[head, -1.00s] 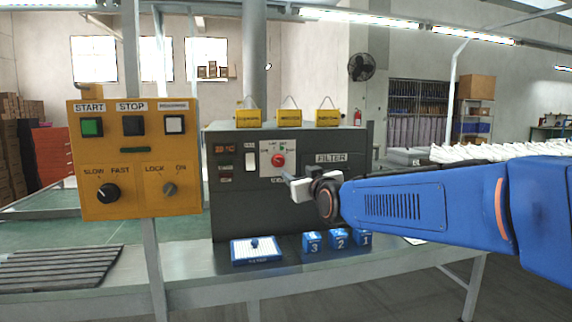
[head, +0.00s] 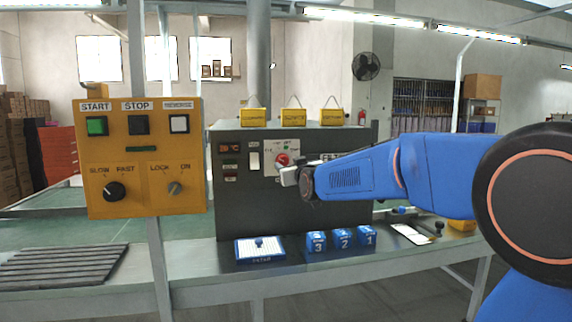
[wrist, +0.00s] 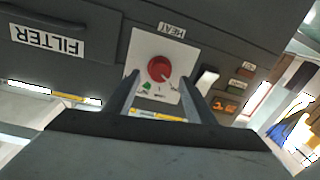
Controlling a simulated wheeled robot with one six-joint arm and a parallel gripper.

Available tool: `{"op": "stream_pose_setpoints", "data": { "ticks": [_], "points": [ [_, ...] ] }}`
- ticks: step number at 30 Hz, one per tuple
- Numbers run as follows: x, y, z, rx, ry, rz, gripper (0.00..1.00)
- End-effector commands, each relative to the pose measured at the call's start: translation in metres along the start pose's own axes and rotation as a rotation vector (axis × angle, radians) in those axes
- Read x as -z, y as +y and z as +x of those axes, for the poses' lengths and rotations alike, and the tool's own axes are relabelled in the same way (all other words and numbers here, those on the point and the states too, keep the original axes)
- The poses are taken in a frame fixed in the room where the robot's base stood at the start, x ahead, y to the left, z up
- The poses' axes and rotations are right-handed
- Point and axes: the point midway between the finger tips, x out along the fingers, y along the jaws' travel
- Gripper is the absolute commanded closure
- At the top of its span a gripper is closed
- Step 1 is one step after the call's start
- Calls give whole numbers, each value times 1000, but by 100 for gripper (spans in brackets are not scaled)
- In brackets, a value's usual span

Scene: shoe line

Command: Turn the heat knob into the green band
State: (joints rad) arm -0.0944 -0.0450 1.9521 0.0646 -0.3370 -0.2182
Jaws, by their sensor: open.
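The red heat knob (head: 282,159) sits on a white dial plate (head: 268,169) on the front of the dark grey machine. In the wrist view the knob (wrist: 160,69) shows beyond my fingertips, with a small green mark (wrist: 147,86) on the plate beside it and the HEAT label upside down. My gripper (wrist: 158,82) is open, its two fingers on either side of the knob in that view; contact cannot be made out. In the head view my gripper (head: 289,175) is just below and right of the knob and hides part of the plate.
A white switch (head: 254,161) and small displays (head: 229,149) are left of the dial. A yellow control box (head: 145,158) stands further left. Blue numbered blocks (head: 342,239) and a blue-framed filter (head: 260,250) lie on the bench below. Yellow tags (head: 293,117) stand on the machine top.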

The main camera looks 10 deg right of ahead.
Motion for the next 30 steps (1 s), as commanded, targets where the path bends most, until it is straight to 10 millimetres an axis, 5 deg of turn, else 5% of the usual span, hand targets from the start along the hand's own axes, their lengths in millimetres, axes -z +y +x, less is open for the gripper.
{"op": "stream_pose_setpoints", "data": {
  "ticks": [9,20,26,30],
  "points": [
    [0,0,32,0,0,0,50],
    [0,0,36,0,0,0,50],
    [0,0,36,0,0,0,91],
    [0,0,36,0,0,2,91]
  ]
}}
